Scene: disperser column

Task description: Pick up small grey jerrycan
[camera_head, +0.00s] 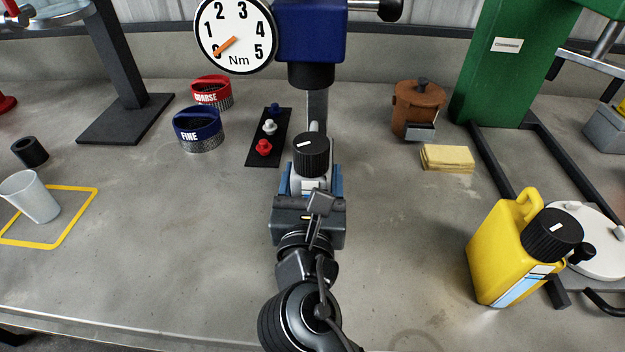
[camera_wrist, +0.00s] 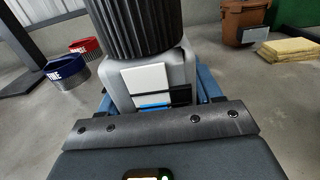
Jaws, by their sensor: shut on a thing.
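The small grey jerrycan (camera_head: 313,185) has a large ribbed black cap and stands upright at the middle of the bench. In the wrist view the jerrycan (camera_wrist: 130,75) fills the centre, with a white and blue label facing me. My gripper (camera_head: 311,184) is shut on the jerrycan, with a blue finger on each side of its body. The gripper also shows in the wrist view (camera_wrist: 160,95). The jerrycan's base is hidden behind my gripper, so I cannot tell whether it touches the bench.
A yellow jerrycan (camera_head: 497,258) stands at the right. A blue FINE tub (camera_head: 198,130), a red COARSE tub (camera_head: 212,92), a brown pot (camera_head: 417,105) and yellow pads (camera_head: 447,158) lie around. A white cup (camera_head: 31,196) is at the left. A blue column with a dial (camera_head: 234,30) stands behind.

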